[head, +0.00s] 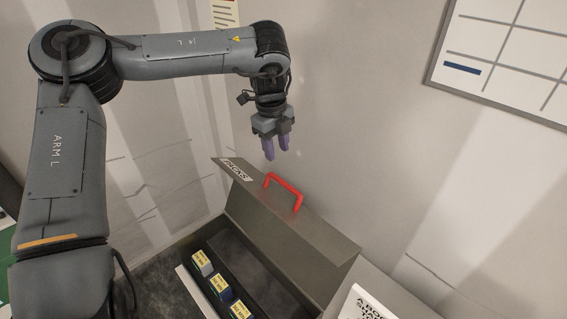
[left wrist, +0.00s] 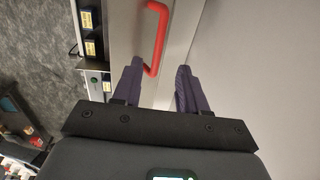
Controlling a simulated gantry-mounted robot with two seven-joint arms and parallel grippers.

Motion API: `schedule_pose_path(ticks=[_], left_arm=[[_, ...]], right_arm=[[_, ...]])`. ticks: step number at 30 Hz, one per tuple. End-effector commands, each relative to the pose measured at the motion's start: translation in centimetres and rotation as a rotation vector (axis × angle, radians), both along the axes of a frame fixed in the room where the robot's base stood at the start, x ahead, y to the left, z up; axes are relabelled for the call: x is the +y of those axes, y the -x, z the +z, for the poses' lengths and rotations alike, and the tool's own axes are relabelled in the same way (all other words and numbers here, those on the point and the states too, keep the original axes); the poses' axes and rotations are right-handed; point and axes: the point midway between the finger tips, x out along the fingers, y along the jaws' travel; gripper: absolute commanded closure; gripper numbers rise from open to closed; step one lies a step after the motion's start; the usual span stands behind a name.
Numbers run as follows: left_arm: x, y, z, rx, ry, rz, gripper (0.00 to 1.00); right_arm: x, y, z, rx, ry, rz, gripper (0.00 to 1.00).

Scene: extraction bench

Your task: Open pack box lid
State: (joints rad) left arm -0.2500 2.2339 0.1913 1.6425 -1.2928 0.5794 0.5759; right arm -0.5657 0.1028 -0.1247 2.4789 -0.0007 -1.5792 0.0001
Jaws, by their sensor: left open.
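The pack box (head: 181,243) is grey, with its lid (head: 300,232) raised and tilted up, so the inside shows. The lid has a PACKS label (head: 236,170) and a red handle (head: 285,190) near its upper edge. My left gripper (head: 276,156) is open and empty, fingers pointing down, above the handle and apart from it. In the left wrist view the red handle (left wrist: 160,38) lies ahead of the purple fingers (left wrist: 156,67), its near end close to the left finger. My right gripper is not in view.
Several small labelled packs (head: 220,285) stand in a row in the box. A wall is behind the lid, with a whiteboard (head: 480,70) at upper right. Another grey box with a white label (head: 366,304) stands at lower right. Air around the gripper is clear.

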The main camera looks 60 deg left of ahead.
Motion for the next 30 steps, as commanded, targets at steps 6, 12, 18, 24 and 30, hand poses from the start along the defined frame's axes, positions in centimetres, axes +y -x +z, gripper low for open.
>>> schedule_pose_path(ticks=[6,12,18,24,30], left_arm=[[0.0,-0.2,-1.8,0.002,-0.001,-0.004,0.58],[0.1,-0.4,-5.0,0.003,-0.001,-0.003,0.58],[0.2,-0.7,-8.0,0.002,-0.002,-0.001,0.58],[0.3,-1.0,-9.9,0.001,-0.003,-0.002,0.58],[0.3,-1.1,-10.6,0.0,-0.002,-0.001,0.58]], right_arm=[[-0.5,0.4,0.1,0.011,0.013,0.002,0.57],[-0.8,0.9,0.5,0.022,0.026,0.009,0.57],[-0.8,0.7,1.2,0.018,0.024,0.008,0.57],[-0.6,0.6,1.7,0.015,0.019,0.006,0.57],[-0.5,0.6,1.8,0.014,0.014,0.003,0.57]])
